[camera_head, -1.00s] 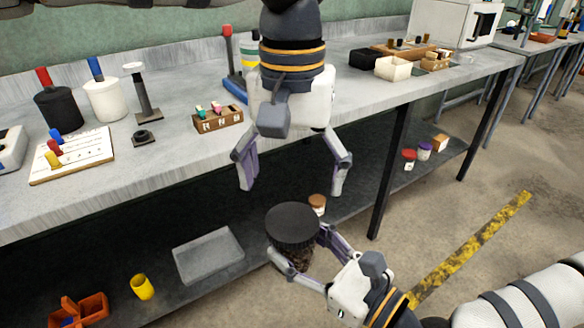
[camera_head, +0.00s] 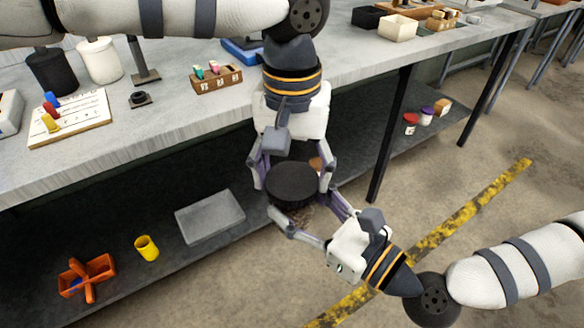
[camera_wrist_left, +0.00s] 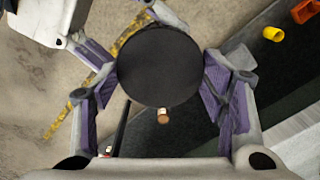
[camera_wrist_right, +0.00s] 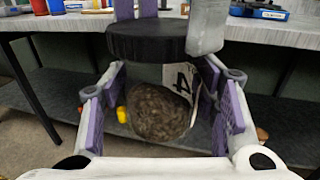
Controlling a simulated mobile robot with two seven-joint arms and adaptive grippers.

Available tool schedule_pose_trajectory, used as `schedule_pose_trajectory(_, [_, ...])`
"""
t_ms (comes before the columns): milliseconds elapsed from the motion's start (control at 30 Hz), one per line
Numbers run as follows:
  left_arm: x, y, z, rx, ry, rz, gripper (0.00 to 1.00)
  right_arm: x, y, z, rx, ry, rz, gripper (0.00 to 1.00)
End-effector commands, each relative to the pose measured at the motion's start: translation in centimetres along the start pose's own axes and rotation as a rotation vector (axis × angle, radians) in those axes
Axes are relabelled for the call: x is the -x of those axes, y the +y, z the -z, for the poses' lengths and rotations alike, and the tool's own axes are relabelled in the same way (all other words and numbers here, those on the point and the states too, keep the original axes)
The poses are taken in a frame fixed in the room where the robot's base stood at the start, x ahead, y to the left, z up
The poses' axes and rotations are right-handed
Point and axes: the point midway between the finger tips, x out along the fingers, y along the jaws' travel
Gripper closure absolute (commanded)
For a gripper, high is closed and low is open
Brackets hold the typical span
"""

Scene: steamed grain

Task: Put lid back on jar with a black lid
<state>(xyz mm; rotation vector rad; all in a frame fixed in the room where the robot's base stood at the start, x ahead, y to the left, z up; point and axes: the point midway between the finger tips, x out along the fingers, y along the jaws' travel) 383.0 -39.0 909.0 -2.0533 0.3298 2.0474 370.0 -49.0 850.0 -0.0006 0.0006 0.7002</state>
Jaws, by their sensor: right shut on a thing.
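The round black lid (camera_head: 292,182) sits on top of the jar (camera_head: 301,216), in front of the lower shelf. In the right wrist view the lid (camera_wrist_right: 146,41) is above the clear jar (camera_wrist_right: 158,112), which has brown grain-like contents and a white label with a black mark. I cannot tell if the lid is fully seated. My right gripper (camera_head: 298,204) is shut on the jar from the side. My left gripper (camera_head: 292,178) points down with its fingers open on either side of the lid. In the left wrist view the lid (camera_wrist_left: 159,66) lies between the fingers; contact is unclear.
The grey table (camera_head: 190,118) with several small items stands behind. On the lower shelf (camera_head: 180,262) are a grey tray (camera_head: 209,217), a yellow cup (camera_head: 147,248) and an orange caddy (camera_head: 87,276). A black table leg (camera_head: 390,140) stands right of the grippers. Floor at right is open.

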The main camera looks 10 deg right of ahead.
Motion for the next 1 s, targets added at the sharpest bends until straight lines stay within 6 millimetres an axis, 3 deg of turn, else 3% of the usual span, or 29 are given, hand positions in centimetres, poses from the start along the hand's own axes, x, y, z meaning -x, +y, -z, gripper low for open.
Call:
schedule_pose_trajectory(267, [0.0,0.1,-0.15,-0.072,-0.003,0.008,0.69,-0.04,-0.03,-0.2,0.001,-0.005,0.001,1.0])
schedule_pose_trajectory(367, [0.07,-0.04,-0.09,-0.254,-0.001,0.015,0.69,-0.06,-0.04,-0.24,0.002,-0.006,0.001,1.0])
schedule_pose_trajectory(600, [-0.12,-0.07,-0.01,-1.011,-0.002,0.001,0.69,-0.06,-0.05,-0.24,0.002,-0.007,0.001,1.0])
schedule_pose_trajectory(700, [-0.14,-0.08,-0.01,-1.239,-0.002,0.0,0.69,-0.05,-0.04,-0.25,0.002,-0.007,0.001,1.0])
schedule_pose_trajectory(867, [-0.14,-0.1,0.0,-1.277,-0.002,0.001,0.69,-0.05,-0.04,-0.28,0.002,-0.008,0.001,1.0])
schedule_pose_trajectory(900, [-0.14,-0.11,0.0,-1.276,-0.002,0.001,0.31,-0.05,-0.04,-0.28,0.002,-0.008,0.001,1.0])
schedule_pose_trajectory(1000, [-0.12,-0.09,0.0,-1.275,-0.002,0.001,0.12,-0.05,-0.03,-0.26,0.002,-0.007,0.001,1.0])
